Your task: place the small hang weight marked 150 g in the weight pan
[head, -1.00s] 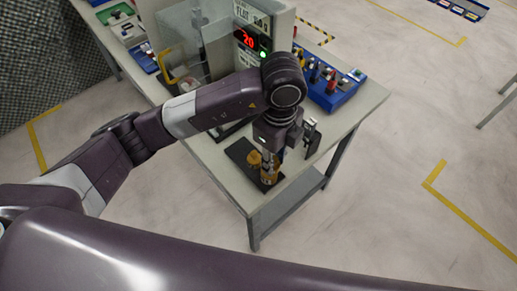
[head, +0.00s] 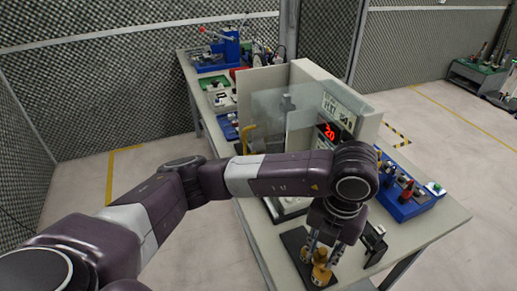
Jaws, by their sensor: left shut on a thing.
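My left gripper (head: 324,252) points down over a black tray (head: 293,242) near the front of the bench and is shut on a brass weight (head: 320,275). The weight is still at the tray; I cannot tell whether it is lifted. Another small brass piece (head: 306,254) shows close beside it, partly behind the fingers. The marks on the weights are too small to read, so I cannot confirm 150 g. I cannot make out the weight pan; my left arm hides part of the tester in front of it. My right gripper is out of view.
A tester with clear panels and a red display (head: 329,132) stands on the bench (head: 432,222). A blue rack of small parts (head: 405,195) is to the right, and a small black stand (head: 375,243) is close to the gripper. More trays line the bench's far left.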

